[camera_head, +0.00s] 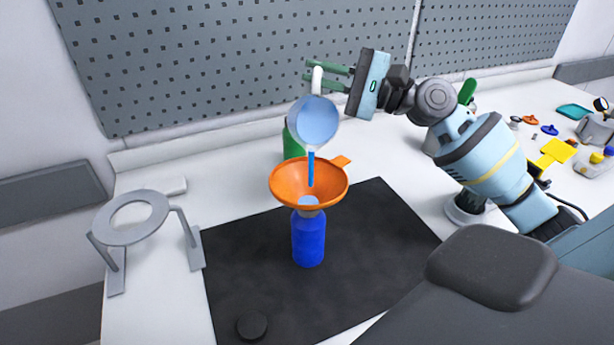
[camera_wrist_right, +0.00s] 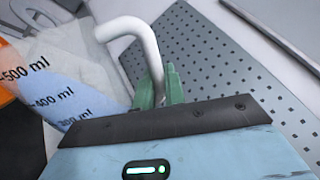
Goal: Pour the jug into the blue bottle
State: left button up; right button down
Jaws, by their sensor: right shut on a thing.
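A clear jug (camera_head: 313,121) of blue liquid is tipped above an orange funnel (camera_head: 309,189), and a blue stream runs down into the funnel. The funnel sits in the neck of the blue bottle (camera_head: 308,238), which stands upright on a black mat (camera_head: 365,230). My right gripper (camera_head: 318,76) is shut on the jug's white handle. In the right wrist view, the green fingers (camera_wrist_right: 158,88) close around the handle (camera_wrist_right: 140,42), and the jug's printed scale (camera_wrist_right: 45,90) shows at left. The left gripper is not in view.
A grey ring stand (camera_head: 132,218) stands at left. A black cap (camera_head: 252,325) lies on the mat's near left part. A green bottle (camera_head: 293,142) stands behind the funnel. Small coloured parts and a yellow piece (camera_head: 556,151) lie at far right. A grey pegboard wall (camera_head: 230,60) closes the back.

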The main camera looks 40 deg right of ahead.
aim_at(320, 67)
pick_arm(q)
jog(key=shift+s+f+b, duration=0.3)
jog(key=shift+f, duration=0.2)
pick_arm(e)
jog(key=shift+s+a+r+n, duration=0.1)
jog(key=shift+a+r+n, duration=0.1)
jog(key=shift+r+n, duration=0.15)
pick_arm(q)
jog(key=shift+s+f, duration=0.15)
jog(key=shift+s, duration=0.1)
pick_arm(e)
jog(key=shift+s, duration=0.1)
pick_arm(q)
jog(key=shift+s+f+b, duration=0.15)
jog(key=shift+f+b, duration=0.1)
jog(key=shift+b, duration=0.1)
pick_arm(e)
jog(key=shift+s+a+r+n+y, duration=0.15)
jog(key=shift+r+n+y, duration=0.15)
jog(key=shift+n+y, duration=0.15)
jog(key=shift+r, duration=0.1)
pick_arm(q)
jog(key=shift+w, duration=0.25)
pick_arm(e)
jog(key=shift+a, duration=0.1)
